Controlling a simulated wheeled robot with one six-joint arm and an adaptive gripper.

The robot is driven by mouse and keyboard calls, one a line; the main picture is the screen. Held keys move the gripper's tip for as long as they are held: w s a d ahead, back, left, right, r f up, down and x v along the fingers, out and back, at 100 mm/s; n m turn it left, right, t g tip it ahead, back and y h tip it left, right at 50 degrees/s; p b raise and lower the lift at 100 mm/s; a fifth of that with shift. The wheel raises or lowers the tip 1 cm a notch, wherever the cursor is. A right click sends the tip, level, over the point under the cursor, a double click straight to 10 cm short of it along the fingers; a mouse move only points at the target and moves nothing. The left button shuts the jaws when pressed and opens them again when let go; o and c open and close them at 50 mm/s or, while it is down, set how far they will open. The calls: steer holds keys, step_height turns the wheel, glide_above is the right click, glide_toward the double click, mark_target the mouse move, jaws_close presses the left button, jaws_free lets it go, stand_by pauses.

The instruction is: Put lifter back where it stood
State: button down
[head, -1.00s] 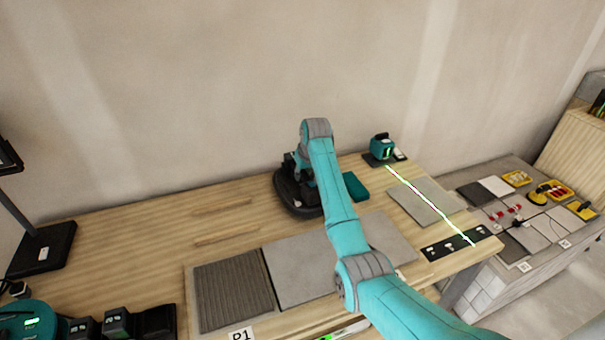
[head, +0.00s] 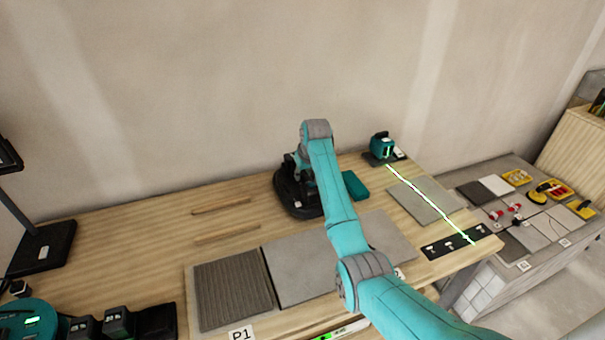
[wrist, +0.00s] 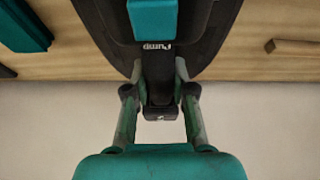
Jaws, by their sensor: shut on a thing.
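The lifter (wrist: 205,30) is a dark oval pad with a teal block and a black handle part marked "Pump", in the wrist view. My gripper (wrist: 160,95) is shut on its black part, with a finger on each side. In the head view the lifter (head: 290,200) is at the back of the wooden bench, near the wall, partly hidden by my arm. My gripper is mostly hidden there behind my arm. I cannot tell whether the pad touches the bench top.
A teal box (head: 355,185) lies just right of the lifter. Thin wooden strips (head: 222,206) lie to its left. Grey tiles (head: 300,268) lie in front. A teal laser level (head: 382,147) stands at the right back, its green line crossing a tile (head: 425,200).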

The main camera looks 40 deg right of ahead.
steer(key=shift+f, duration=0.4)
stand_by(1.2)
steer(key=c, duration=0.9)
jaws_free()
steer(key=shift+f, duration=0.15)
steer(key=v, duration=1.2)
steer(key=shift+w+r, duration=0.1)
steer(key=shift+r, duration=0.1)
